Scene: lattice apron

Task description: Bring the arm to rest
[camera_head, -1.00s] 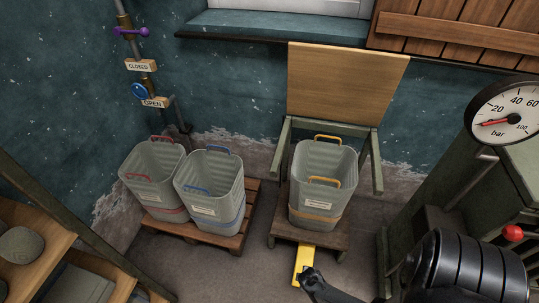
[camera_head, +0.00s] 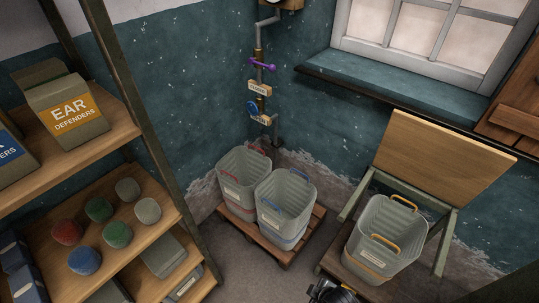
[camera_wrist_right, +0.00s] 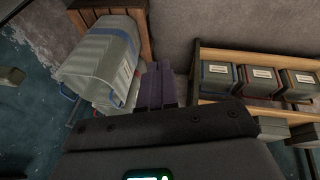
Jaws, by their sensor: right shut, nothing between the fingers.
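My right gripper (camera_wrist_right: 161,84) shows in the right wrist view with its two dark fingers side by side, shut and empty. A grey bin with blue handles (camera_wrist_right: 100,62) is left of the fingers in that view; I cannot tell whether they touch it. In the head view a black part of my right arm shows at the bottom edge, in front of the grey bin with yellow handles (camera_head: 378,238). The fingertips cannot be made out there. My left gripper is not in view.
Two grey bins, one with red handles (camera_head: 240,172) and one with blue (camera_head: 287,205), stand on a wooden pallet (camera_head: 284,260). A shelf (camera_head: 150,160) at left holds an ear defenders box (camera_head: 68,108) and several coloured lumps. Valve pipework stands on the back wall.

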